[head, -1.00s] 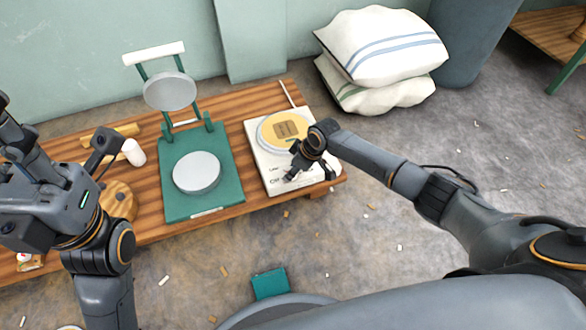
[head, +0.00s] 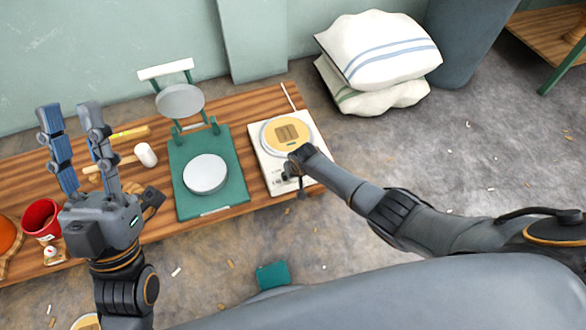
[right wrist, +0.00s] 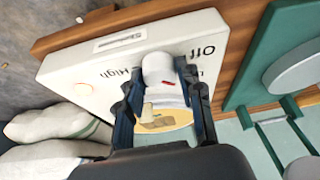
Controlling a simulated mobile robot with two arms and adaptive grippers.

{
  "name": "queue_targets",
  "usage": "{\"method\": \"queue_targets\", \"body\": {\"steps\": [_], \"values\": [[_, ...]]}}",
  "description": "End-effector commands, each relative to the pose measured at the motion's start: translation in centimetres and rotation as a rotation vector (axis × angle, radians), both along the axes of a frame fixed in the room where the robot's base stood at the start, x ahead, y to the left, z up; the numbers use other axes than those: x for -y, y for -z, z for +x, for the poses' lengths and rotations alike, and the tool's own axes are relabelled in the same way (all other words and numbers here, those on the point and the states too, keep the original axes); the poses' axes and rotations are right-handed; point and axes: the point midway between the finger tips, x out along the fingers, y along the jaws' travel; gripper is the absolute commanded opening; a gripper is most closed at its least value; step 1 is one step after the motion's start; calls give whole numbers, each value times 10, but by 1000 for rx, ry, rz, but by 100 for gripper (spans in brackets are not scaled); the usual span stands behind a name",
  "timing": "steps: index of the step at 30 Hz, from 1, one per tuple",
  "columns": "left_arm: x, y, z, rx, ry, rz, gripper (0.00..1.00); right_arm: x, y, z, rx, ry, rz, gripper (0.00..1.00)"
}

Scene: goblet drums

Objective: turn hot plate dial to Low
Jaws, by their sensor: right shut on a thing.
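The white hot plate (head: 265,155) stands at the right end of the wooden table, with a yellow round pan or disc (head: 288,134) on top. Its white dial (right wrist: 158,68) shows in the right wrist view between the fingers of my right gripper (right wrist: 160,88), which is shut on it. A small red mark shows on the dial. "Off" and "High" labels are legible; another label is mostly hidden by the dial and a finger. In the head view my right gripper (head: 292,170) covers the dial. My left gripper (head: 70,112) is open and empty, fingers pointing up.
A green press with a round metal plate (head: 206,173) stands left of the hot plate. A mallet (head: 146,155), a red cup (head: 42,218) and small items lie on the table's left. White cushions (head: 380,50) are stacked behind on the floor.

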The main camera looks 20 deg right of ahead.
Motion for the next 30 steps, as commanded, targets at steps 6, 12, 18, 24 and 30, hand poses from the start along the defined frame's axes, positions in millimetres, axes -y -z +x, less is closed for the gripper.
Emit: {"method": "queue_targets", "body": {"steps": [6,12,18,24,30], "values": [[5,19,28,-186,-11,57,32,-3,0,-2,-5,151,3,5],[6,28,37,-253,-13,77,32,-3,1,-2,-5,254,1,5],[6,32,41,-277,-15,84,32,-3,2,-2,-6,310,0,5],[6,33,42,-285,-16,86,32,-3,2,-2,-6,328,0,5],[6,33,42,-285,-17,87,32,-2,2,-2,-6,328,0,5]]}}
